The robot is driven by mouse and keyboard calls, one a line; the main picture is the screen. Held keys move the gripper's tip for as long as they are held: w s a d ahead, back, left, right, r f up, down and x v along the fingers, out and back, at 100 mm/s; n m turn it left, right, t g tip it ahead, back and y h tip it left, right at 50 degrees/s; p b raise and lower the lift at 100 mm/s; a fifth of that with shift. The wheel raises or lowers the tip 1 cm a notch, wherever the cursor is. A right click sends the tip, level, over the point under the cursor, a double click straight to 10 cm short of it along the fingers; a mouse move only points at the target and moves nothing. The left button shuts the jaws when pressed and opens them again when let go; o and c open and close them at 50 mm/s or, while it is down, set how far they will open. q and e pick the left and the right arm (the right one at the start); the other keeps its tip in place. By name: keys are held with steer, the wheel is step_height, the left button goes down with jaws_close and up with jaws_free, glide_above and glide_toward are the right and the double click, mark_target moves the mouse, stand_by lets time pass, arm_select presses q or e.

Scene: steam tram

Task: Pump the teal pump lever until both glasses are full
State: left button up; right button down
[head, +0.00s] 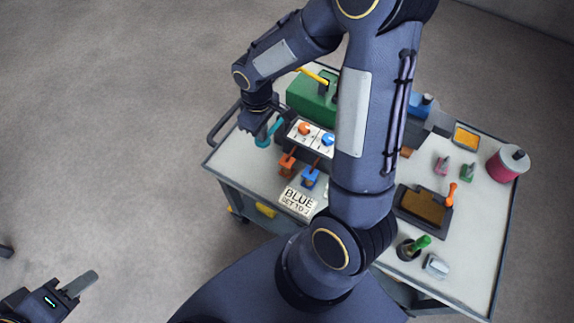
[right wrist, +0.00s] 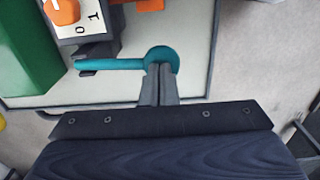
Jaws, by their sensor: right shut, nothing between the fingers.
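The teal pump lever (head: 268,133) sticks out at the left end of a dark unit with a white dial panel (head: 312,134). In the right wrist view the lever (right wrist: 115,64) lies across the picture and ends in a round knob on the right. My right gripper (right wrist: 158,75) is shut and empty, with its fingertips at that knob; I cannot tell if they touch. In the head view its fingers are mostly hidden at the lever. My left gripper (head: 82,284) hangs over the floor at lower left, away from the cart. I cannot make out the two glasses for certain.
An orange piece (head: 287,163) and a blue piece (head: 310,177) stand before the panel. A sign (head: 297,201) reads "BLUE SET TO 2". A green box (head: 310,98) stands behind. A brown tray (head: 423,206) and red can (head: 507,164) are at right. My right arm covers the cart's middle.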

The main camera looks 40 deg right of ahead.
steer(key=shift+f+b, duration=1.6)
steer(key=shift+f, duration=0.3)
steer(key=shift+r+p, duration=1.6)
steer(key=shift+r, duration=0.45)
step_height(320, 180, up, 7)
steer(key=p, duration=0.5)
steer(key=shift+p, duration=0.35)
